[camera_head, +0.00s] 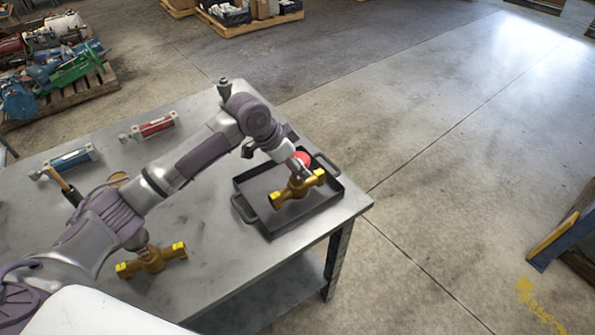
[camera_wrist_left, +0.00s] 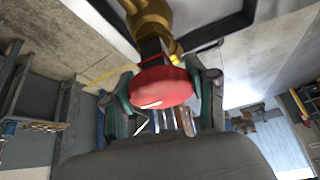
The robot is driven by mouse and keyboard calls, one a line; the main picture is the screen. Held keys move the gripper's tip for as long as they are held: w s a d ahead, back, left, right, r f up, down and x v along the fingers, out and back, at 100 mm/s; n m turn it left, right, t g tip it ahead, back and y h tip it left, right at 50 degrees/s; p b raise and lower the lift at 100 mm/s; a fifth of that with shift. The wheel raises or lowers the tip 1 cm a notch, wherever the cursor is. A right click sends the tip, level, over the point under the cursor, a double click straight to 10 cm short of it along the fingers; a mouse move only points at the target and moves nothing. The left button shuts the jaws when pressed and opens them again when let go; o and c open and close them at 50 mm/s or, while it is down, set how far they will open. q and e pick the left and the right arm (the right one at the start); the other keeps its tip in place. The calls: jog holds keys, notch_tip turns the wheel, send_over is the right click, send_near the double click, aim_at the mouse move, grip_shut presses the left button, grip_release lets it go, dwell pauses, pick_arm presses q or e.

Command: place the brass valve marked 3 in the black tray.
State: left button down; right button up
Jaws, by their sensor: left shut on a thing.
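My left gripper (camera_head: 296,160) reaches over the black tray (camera_head: 328,202) at the right end of the table. It is shut on a brass valve (camera_head: 297,188) by its red handwheel (camera_head: 303,158). The brass body hangs below the gripper, within the tray's outline; I cannot tell whether it touches the tray floor. In the left wrist view the red handwheel (camera_wrist_left: 162,86) sits between the fingers, with the brass body (camera_wrist_left: 150,18) beyond it. A second brass valve (camera_head: 152,260) lies on the table, partly behind my left arm. No number is readable on either valve. My right gripper is out of view.
The grey metal table (camera_head: 215,235) also holds a red tool (camera_head: 153,126), a blue tool (camera_head: 70,160) and a dark-handled item (camera_head: 64,187). Loaded pallets stand on the floor at the back left.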

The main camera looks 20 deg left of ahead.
pick_arm(q)
notch_tip(320, 180, down, 3)
jog(key=shift+f+p, duration=0.1)
jog(key=shift+p, duration=0.4)
jog(key=shift+f, duration=0.2)
jog(key=shift+d+f, duration=0.1)
jog(key=shift+c, duration=1.7)
grip_release()
jog(key=shift+s, duration=0.1)
jog(key=b+v, duration=0.2)
jog(key=v, duration=1)
